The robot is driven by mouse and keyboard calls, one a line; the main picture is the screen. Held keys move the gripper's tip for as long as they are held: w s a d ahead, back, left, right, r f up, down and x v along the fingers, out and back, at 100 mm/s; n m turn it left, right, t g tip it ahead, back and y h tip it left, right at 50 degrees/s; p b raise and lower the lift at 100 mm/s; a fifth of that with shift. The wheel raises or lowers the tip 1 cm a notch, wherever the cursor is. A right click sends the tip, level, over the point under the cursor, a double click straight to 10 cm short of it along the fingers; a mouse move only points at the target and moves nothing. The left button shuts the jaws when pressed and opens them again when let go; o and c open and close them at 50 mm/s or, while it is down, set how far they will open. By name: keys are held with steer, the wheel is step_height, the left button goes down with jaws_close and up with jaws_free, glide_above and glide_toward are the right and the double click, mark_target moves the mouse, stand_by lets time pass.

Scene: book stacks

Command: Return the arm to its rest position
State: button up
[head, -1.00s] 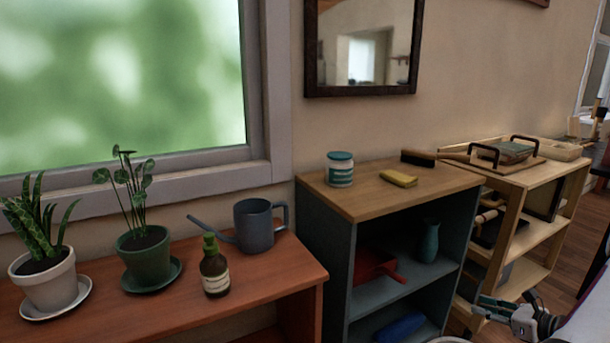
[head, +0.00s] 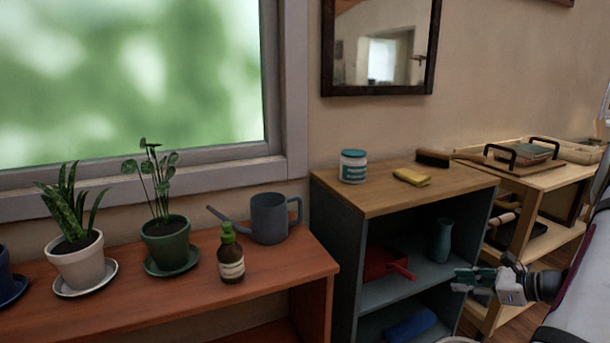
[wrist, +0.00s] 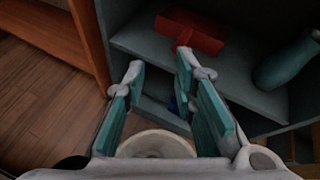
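My gripper (head: 468,280) is at the lower right of the head view, in front of the open blue-grey shelf unit (head: 342,245). In the wrist view my gripper (wrist: 158,78) has its two teal-padded fingers spread apart with nothing held between them. Beyond the fingertips are the shelf's red dustpan (wrist: 190,34) and a teal vase (wrist: 288,60). A pale round container (wrist: 158,144) shows low between the fingers, partly hidden by my gripper. My arm comes in from the right edge of the head view.
The shelf top holds a lidded jar (head: 353,167), a yellow sponge (head: 411,177) and a brush (head: 433,158). A wooden bench (head: 120,318) at left bears potted plants, a brown bottle (head: 231,262) and a watering can (head: 269,218). A light wooden cart (head: 520,245) stands at right.

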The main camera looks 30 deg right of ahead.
steer(key=w+a+r+n+g+y, duration=0.2)
steer(key=w+a+r+n, duration=0.25)
steer(key=a, duration=0.35)
steer(key=w+a+r+n+g+y, duration=0.2)
steer(key=w+a+r+n, duration=0.3)
steer(key=a, duration=0.4)
steer(key=s+a+r+n+g, duration=0.2)
steer(key=a+r+n+g, duration=0.15)
steer(key=a, duration=0.55)
steer(key=s+a+r+n+g, duration=0.25)
steer(key=a+r, duration=0.25)
steer(key=a, duration=0.3)
steer(key=s+a+r+n+g+h, duration=0.25)
steer(key=s+a+n, duration=0.55)
steer(key=a, duration=0.4)
steer(key=s+a+f+n+h, duration=0.1)
steer(key=s+n+h, duration=0.3)
steer(key=s+n, duration=0.7)
steer(key=s+r+m+t+p, duration=0.3)
steer(key=r+t+p, duration=0.1)
steer(key=r+p, duration=2.7)
steer(key=shift+d+r, duration=0.2)
steer(key=shift+r, duration=0.65)
steer(key=shift+t, duration=0.25)
